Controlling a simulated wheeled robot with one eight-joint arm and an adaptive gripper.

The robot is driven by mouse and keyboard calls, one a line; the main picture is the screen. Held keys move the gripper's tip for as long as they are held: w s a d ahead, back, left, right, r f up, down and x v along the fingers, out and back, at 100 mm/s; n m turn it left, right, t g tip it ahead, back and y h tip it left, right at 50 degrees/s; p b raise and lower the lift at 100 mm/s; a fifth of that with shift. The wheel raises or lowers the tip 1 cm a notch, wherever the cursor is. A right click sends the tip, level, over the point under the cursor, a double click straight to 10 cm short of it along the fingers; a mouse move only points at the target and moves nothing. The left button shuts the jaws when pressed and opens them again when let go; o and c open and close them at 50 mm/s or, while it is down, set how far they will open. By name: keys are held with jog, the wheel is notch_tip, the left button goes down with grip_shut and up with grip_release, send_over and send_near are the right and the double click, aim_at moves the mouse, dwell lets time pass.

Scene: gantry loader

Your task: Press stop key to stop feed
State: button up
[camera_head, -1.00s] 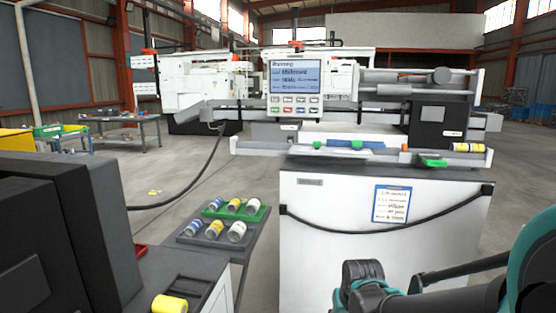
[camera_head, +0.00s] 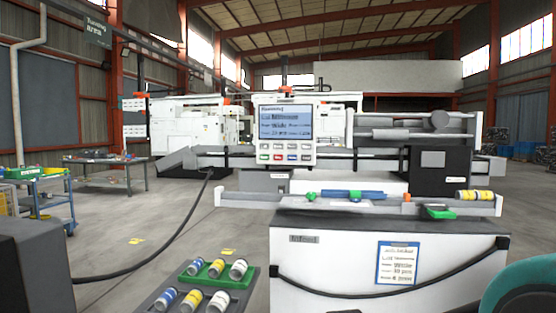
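The control panel (camera_head: 286,131) stands upright at the centre of the machine, facing me. Its lit screen (camera_head: 286,122) shows lines of text, too small to read surely. The key labels are too small to read, so I cannot tell which is the stop key. My gripper is not in view. Only a teal and dark part of my arm shows at the bottom right corner, well short of the panel.
A white cabinet (camera_head: 335,262) with a hanging black cable stands before the panel. A dark tray (camera_head: 170,285) of several cylinders stands at the lower left.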

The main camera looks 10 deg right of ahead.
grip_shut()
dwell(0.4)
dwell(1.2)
